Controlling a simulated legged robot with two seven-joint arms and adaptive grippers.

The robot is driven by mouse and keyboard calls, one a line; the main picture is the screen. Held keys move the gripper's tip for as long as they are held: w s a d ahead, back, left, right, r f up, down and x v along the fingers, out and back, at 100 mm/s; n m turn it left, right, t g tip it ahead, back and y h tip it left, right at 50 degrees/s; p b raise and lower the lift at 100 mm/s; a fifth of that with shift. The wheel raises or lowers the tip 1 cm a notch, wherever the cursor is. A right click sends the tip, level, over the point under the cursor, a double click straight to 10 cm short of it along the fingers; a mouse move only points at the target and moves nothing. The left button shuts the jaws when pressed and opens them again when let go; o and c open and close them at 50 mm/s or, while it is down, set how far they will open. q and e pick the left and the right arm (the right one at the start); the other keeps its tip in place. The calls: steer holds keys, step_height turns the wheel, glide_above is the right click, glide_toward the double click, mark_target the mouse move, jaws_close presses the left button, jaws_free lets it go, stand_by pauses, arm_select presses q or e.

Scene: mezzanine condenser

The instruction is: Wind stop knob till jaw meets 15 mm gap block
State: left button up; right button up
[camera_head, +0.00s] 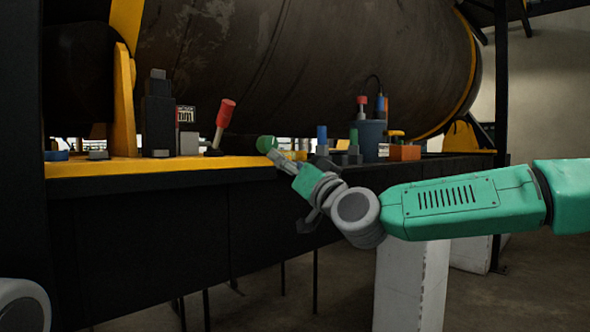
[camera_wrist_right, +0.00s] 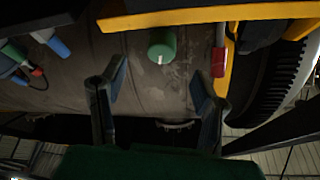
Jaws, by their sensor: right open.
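A round green knob (camera_head: 266,144) stands at the front of the yellow-topped bench, left of centre in the head view. It also shows in the right wrist view (camera_wrist_right: 162,45), face on with a white mark, beyond and between my fingertips. My right gripper (camera_head: 282,160) is open and empty, its fingertips close beside the knob. In the right wrist view its two fingers (camera_wrist_right: 158,82) stand wide apart. I cannot make out which small part is the jaw or the gap block. My left gripper is not in view.
A red-handled lever (camera_head: 225,113) rises left of the knob. A grey-blue cup (camera_head: 371,140) with tools and an orange block (camera_head: 405,152) stand to the right. A large dark tank (camera_head: 300,60) fills the back. Open floor lies below the bench.

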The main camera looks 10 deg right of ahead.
steer(key=shift+v, duration=1.25)
